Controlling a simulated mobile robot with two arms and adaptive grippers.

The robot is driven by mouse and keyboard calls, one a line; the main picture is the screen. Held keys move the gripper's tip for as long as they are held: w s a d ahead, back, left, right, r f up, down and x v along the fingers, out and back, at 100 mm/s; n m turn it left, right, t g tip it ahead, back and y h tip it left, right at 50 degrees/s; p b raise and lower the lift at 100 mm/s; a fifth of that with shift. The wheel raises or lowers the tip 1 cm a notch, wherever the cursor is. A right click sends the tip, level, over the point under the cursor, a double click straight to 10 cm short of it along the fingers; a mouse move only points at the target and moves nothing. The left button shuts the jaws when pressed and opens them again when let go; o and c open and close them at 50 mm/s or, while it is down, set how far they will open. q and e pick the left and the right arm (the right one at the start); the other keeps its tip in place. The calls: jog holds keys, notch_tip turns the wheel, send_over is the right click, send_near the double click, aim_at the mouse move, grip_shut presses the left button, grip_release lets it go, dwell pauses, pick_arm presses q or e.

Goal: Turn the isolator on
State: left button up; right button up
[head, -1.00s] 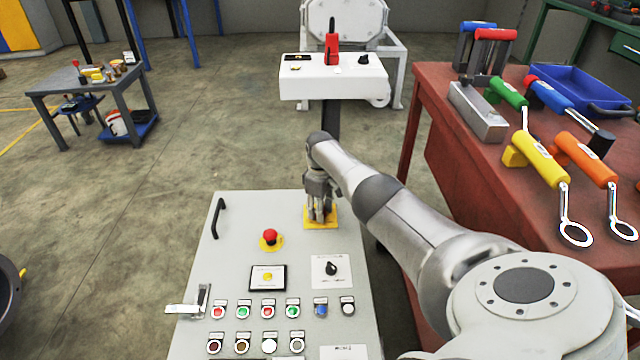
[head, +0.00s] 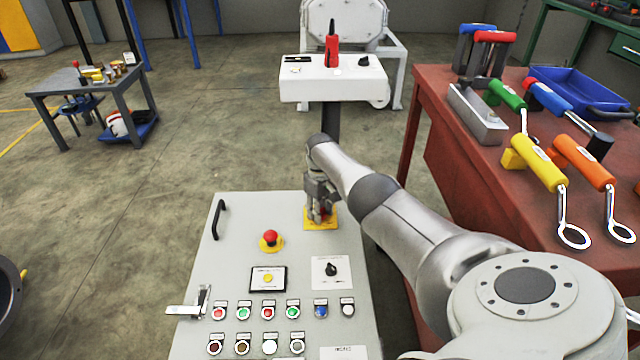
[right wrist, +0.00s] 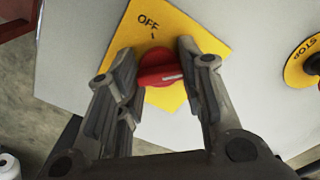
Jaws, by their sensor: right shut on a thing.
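The isolator is a red rotary knob (right wrist: 160,68) on a yellow square plate (head: 314,224) at the upper right of the grey control panel (head: 225,255). In the right wrist view the plate shows the word OFF above the knob. The knob's white mark lies roughly sideways, tilted a little. My right gripper (head: 320,216) reaches down over the plate. Its two fingers (right wrist: 158,70) stand on either side of the knob, shut on it. In the head view the gripper mostly hides the knob. My left gripper is not in view.
A red emergency stop button (head: 270,238) on a yellow disc sits left of the isolator. A black selector (head: 331,269) and several push buttons are lower on the panel. A red workbench (head: 440,130) with tools stands to the right.

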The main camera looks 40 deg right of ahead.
jog(key=o, duration=1)
jog(key=shift+o, duration=0.2)
jog(key=shift+r, duration=0.1)
notch_tip(320, 180, up, 12)
dwell(0.3)
